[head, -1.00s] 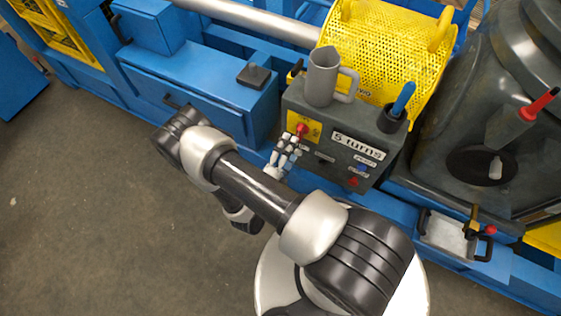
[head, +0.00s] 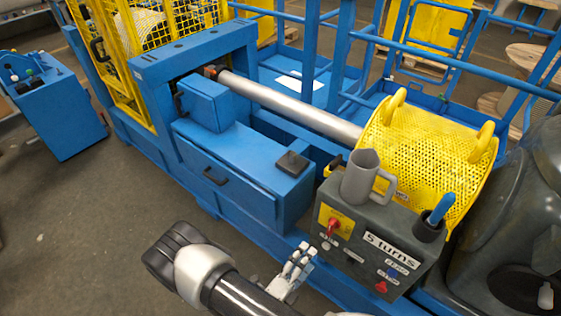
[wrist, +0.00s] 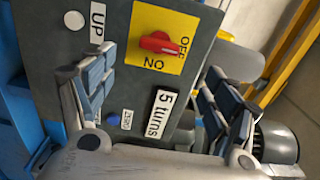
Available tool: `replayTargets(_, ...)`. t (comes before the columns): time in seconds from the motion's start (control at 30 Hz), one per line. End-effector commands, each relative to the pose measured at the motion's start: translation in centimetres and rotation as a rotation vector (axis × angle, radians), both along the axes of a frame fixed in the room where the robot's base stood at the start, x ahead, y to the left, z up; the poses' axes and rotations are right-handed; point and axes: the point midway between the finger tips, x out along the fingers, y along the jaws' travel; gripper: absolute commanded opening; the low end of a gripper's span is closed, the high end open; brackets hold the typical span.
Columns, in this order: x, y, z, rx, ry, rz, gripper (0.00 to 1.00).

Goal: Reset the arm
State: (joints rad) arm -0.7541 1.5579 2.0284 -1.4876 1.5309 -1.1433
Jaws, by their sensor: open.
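My gripper (head: 300,262) is in front of the grey control box (head: 372,222), at its lower left in the head view. In the wrist view its two fingers (wrist: 158,92) stand wide apart with nothing between them. The box face beyond them carries a red rotary switch (wrist: 160,43) on a yellow ON/OFF plate, a "5 turns" label (wrist: 160,113), an UP label and a blue ZERO button (wrist: 127,116). The red switch (head: 332,228) also shows in the head view, just beyond the gripper. I cannot tell whether the fingers touch the box.
A grey jug (head: 360,177) and a blue-handled tool in a dark cup (head: 428,228) stand on the box. A yellow perforated guard (head: 425,140) lies behind it. The blue machine frame (head: 225,165) runs left. Open floor (head: 70,220) lies at the left front.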

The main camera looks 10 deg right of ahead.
Motion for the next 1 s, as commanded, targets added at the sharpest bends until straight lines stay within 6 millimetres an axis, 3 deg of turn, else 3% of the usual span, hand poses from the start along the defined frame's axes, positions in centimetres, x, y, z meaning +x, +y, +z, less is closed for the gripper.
replayTargets(0.17,0.2,0.0,0.5,0.014,-0.017,-0.016,0.8)
replayTargets(0.27,0.6,-0.1,2.3,0.069,-0.086,-0.081,0.8)
replayTargets(0.4,0.9,-1.0,7.1,0.217,-0.279,-0.27,0.8)
replayTargets(0.57,-0.2,-2.5,12.8,0.41,-0.554,-0.533,0.8)
replayTargets(0.8,-3.5,-3.9,19.5,0.676,-0.988,-0.924,0.8)
replayTargets(1.0,-6.6,-3.8,23.7,0.877,-1.364,-1.253,0.8)
